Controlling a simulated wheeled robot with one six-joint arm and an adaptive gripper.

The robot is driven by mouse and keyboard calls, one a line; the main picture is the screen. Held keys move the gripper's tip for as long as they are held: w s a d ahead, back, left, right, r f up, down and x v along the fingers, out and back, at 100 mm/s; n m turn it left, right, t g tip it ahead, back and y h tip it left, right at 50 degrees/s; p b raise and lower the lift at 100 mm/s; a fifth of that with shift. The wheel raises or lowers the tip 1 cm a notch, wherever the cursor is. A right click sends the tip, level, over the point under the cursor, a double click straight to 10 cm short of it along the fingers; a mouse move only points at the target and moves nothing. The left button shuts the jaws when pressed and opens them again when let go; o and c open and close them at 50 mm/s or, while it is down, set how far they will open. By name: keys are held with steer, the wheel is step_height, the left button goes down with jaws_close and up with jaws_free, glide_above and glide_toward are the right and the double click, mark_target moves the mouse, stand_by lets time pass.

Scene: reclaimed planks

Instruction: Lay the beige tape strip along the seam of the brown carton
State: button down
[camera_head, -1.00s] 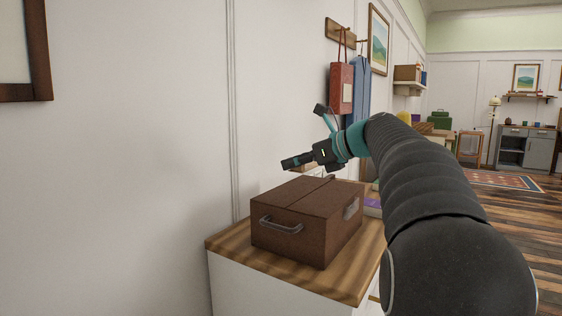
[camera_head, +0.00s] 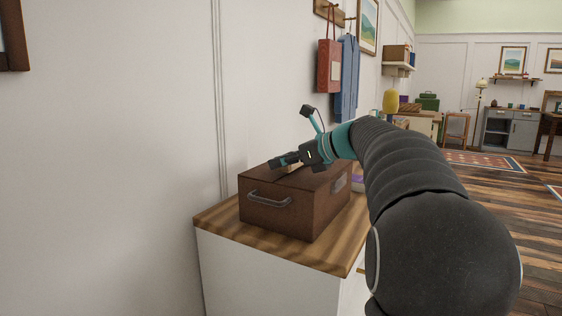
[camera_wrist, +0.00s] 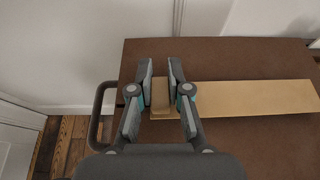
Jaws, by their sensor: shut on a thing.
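The brown carton (camera_head: 277,213) stands on a wood-topped cabinet, with a grey handle (camera_head: 268,199) on its front face. My gripper (camera_head: 276,163) is low over the carton's top and hides part of it. In the wrist view the fingers (camera_wrist: 160,69) are shut on a small raised piece at the left end of the beige tape strip (camera_wrist: 262,97). The strip extends right from the fingers across the carton's brown top (camera_wrist: 230,60). I cannot tell whether it touches the top along its whole length.
The cabinet's wood top (camera_head: 300,255) has a narrow bare margin in front of the carton. A white wall (camera_head: 120,150) rises close behind. A red bag (camera_head: 329,68) and a blue garment (camera_head: 347,80) hang beyond. Open floor lies to the right.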

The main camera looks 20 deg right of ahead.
steer(key=shift+f, duration=0.55)
stand_by(0.4)
steer(key=c, duration=1)
jaws_free()
steer(key=shift+c, duration=0.2)
steer(key=v, duration=1.2)
